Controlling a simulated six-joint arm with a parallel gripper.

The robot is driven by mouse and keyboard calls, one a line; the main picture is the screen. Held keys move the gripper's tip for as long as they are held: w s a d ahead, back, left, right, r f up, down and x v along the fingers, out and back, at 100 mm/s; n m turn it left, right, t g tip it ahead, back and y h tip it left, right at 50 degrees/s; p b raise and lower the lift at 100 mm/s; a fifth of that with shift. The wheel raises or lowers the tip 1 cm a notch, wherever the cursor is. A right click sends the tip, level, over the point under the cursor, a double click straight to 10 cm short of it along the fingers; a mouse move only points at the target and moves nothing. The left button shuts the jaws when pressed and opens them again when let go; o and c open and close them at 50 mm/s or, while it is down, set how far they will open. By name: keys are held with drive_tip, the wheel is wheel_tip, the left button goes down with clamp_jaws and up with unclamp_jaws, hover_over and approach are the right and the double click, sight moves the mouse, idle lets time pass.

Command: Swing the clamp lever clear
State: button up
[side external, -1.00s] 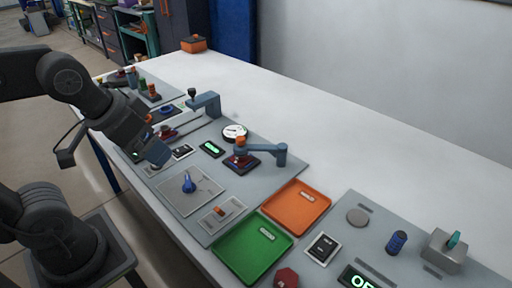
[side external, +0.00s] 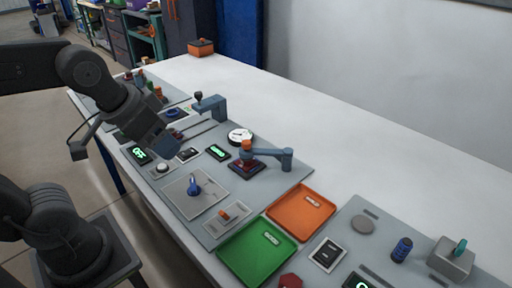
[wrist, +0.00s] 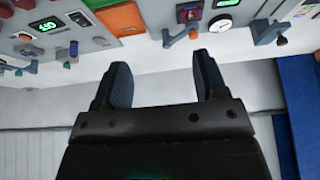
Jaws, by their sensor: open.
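Two blue-grey levers stand on the grey panel, and I cannot tell which is the clamp lever. The nearer lever (side external: 268,152) has an orange knob and reaches over a dark red block (side external: 246,167); it also shows at the top of the wrist view (wrist: 180,40). The farther lever (side external: 211,106) has a black knob and also shows at the upper right of the wrist view (wrist: 268,30). My gripper (side external: 167,150) hangs above the panel's left part, apart from both levers. In the wrist view its fingers (wrist: 163,80) are apart with nothing between them.
A green tray (side external: 235,266) and an orange tray (side external: 322,210) lie right of the panel. A round white gauge (side external: 240,136) sits between the levers. A blue knob (side external: 194,186) stands near the panel's front.

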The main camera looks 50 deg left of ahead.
drive_tip(key=shift+g, duration=0.8)
drive_tip(key=w, duration=0.2)
drive_tip(key=w+a+r, duration=0.1)
drive_tip(key=w, duration=0.2)
drive_tip(key=w+r, duration=0.1)
drive_tip(key=w, duration=0.2)
drive_tip(key=shift+w+a+r, duration=0.2)
drive_tip(key=shift+w+a, duration=0.05)
drive_tip(key=shift+c, duration=0.7)
drive_tip(key=g, duration=0.4)
hover_over(247, 141)
wheel_tip(247, 141, down, 9)
drive_tip(key=shift+m, duration=0.3)
wheel_tip(247, 141, down, 14)
drive_tip(key=shift+s+r, duration=0.1)
drive_tip(key=shift+c, duration=0.4)
clamp_jaws()
